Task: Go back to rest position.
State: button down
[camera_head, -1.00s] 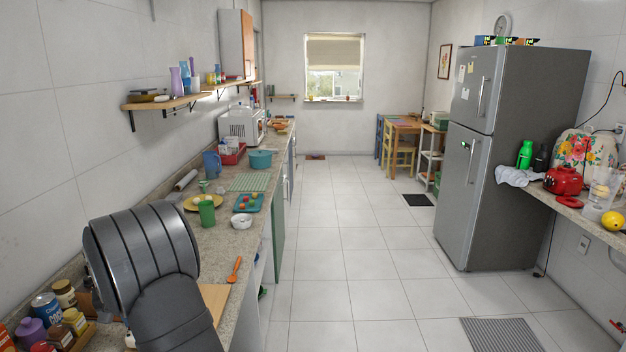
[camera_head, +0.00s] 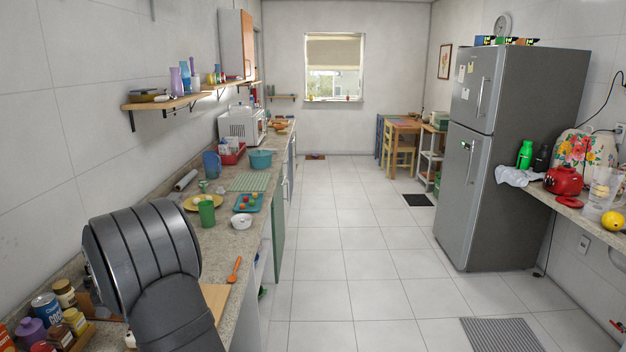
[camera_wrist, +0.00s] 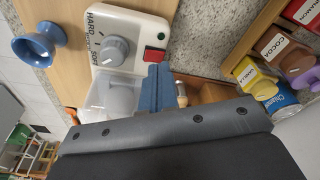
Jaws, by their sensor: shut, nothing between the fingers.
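My arm (camera_head: 150,255) fills the lower left of the head view, over the near end of the left counter. Its end is hidden there. In the wrist view my gripper (camera_wrist: 157,88) shows as blue-grey fingers, shut and empty. It is in front of a white appliance (camera_wrist: 130,28) with a grey knob, a red switch and a clear part, and it hides some of it. I cannot tell the gap between them. A blue egg cup (camera_wrist: 40,42) stands on a wooden board to the left.
A wooden rack with cocoa, vanilla and other containers (camera_wrist: 275,48) is close at the right of the wrist view. An orange spoon (camera_head: 234,270), a white bowl (camera_head: 241,222) and a green cup (camera_head: 207,212) are farther along the counter. The floor aisle is clear.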

jog(key=s+d+r+m+t, duration=0.1)
jog(key=s+r+m, duration=0.1)
jog(key=r, duration=0.4)
jog(key=s+d+r+m+t, duration=0.1)
jog(key=s+d+r+m, duration=0.1)
jog(key=s+r, duration=0.2)
jog(key=s+d+r+m+t+y, duration=0.1)
jog(key=s+r+m, duration=0.1)
jog(key=r, duration=0.6)
jog(key=shift+s+d+r, duration=0.4)
jog(key=shift+s, duration=0.35)
jog(key=shift+w+f, duration=0.1)
jog(key=w+a+f+g+h, duration=0.1)
jog(key=w+a+f, duration=0.2)
jog(key=w+f, duration=0.3)
jog(key=shift+a+f, duration=0.1)
jog(key=x, duration=0.8)
jog(key=s+x, duration=0.1)
jog(key=x, duration=0.3)
jog(key=shift+a+f, duration=0.15)
jog(key=shift+f, duration=0.2)
jog(key=shift+a+f, duration=0.15)
jog(key=shift+f, duration=0.5)
